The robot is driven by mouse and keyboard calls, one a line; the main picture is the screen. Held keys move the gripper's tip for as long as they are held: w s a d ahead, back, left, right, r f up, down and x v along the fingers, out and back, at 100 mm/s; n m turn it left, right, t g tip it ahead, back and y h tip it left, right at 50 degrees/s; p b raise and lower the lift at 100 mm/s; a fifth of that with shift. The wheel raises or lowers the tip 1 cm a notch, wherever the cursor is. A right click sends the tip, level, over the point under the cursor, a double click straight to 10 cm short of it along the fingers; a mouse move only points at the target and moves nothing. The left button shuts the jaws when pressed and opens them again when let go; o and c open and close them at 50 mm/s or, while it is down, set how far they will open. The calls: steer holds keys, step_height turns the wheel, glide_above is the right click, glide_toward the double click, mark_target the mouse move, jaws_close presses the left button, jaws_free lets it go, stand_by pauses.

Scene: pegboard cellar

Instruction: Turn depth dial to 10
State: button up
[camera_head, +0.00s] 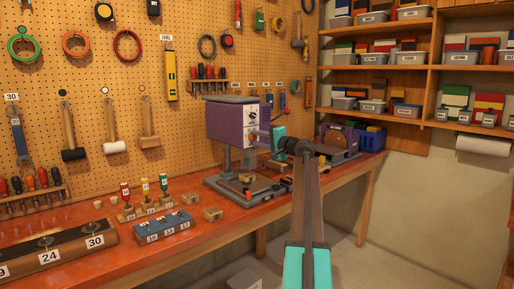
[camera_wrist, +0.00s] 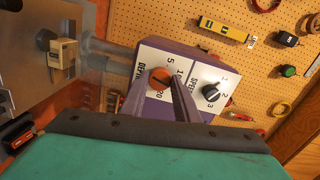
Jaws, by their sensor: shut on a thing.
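The purple drill press (camera_head: 225,122) stands on the bench in the head view. Its white front panel appears tilted in the wrist view and carries an orange depth dial (camera_wrist: 160,79) with the marks 5, 10 and 20 beside it. The dial's pointer is too small to read. My gripper (camera_wrist: 162,88) is shut on the depth dial, one finger on each side. The fingers partly hide the marks near 10 and 20. In the head view my gripper (camera_head: 268,136) reaches the press front from the right.
A black speed dial (camera_wrist: 210,90) with marks 1, 2 and 3 sits close to the right of my fingers. A purple machine (camera_head: 340,138) stands farther right on the bench. A blue block tray (camera_head: 165,227) and small wooden blocks lie left of the press.

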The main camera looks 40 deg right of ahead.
steer(key=n+b, duration=0.5)
steer(key=b, duration=0.1)
steer(key=shift+w+f, duration=0.1)
steer(key=n+b, duration=0.2)
steer(key=b, duration=0.1)
steer(key=shift+r+n, duration=0.2)
steer(key=shift+n, duration=0.2)
steer(key=shift+r, duration=0.1)
steer(key=o, duration=1)
steer(key=shift+o, duration=0.2)
steer(key=shift+f, duration=0.2)
